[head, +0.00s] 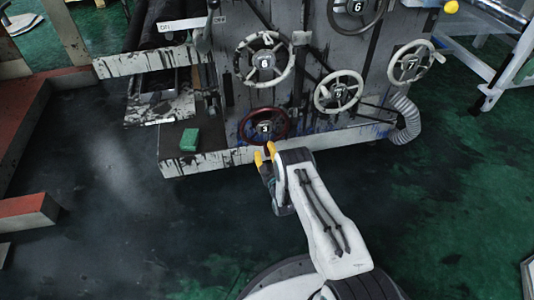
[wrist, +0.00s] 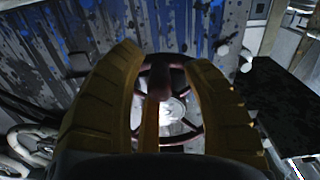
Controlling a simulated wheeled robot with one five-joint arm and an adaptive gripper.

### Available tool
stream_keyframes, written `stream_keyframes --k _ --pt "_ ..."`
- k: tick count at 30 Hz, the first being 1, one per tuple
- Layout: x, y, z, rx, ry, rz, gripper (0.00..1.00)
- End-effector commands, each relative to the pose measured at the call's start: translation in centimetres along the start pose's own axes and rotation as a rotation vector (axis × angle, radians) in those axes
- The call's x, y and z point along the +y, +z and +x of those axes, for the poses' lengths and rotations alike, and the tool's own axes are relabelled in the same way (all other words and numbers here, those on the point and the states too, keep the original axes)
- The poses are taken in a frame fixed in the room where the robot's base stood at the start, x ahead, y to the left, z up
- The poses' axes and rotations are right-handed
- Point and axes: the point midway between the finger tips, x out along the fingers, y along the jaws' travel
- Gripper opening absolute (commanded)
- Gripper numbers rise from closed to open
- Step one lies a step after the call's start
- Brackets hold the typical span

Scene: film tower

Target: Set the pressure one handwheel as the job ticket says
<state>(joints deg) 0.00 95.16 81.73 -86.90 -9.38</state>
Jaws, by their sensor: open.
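A dark red handwheel (head: 265,128) with a plate that seems to read 3 sits low on the grey machine panel. It also shows in the wrist view (wrist: 173,108), behind my fingers, with a pale hub and a dark red knob (wrist: 159,82) on the near side. My gripper (head: 264,153) is open just below and in front of this wheel. No pressure one label or job ticket can be read.
White handwheels marked 6 (head: 265,62), apparently 5 (head: 338,91) and 7 (head: 412,63) surround it, with a grey one (head: 358,9) above. A green block (head: 189,139) lies on the ledge at left. A ribbed hose (head: 405,118) hangs right. The green floor in front is open.

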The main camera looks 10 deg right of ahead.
Motion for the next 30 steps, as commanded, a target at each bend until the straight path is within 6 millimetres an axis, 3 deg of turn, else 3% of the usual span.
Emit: stream_keyframes --k 7,23,30 --pt "0.01 -0.04 0.04 0.000 0.000 0.000 0.47" --pt "0.00 -0.03 0.02 0.000 0.000 0.000 0.00" --pt "0.00 -0.06 0.05 0.001 0.000 0.000 0.00"
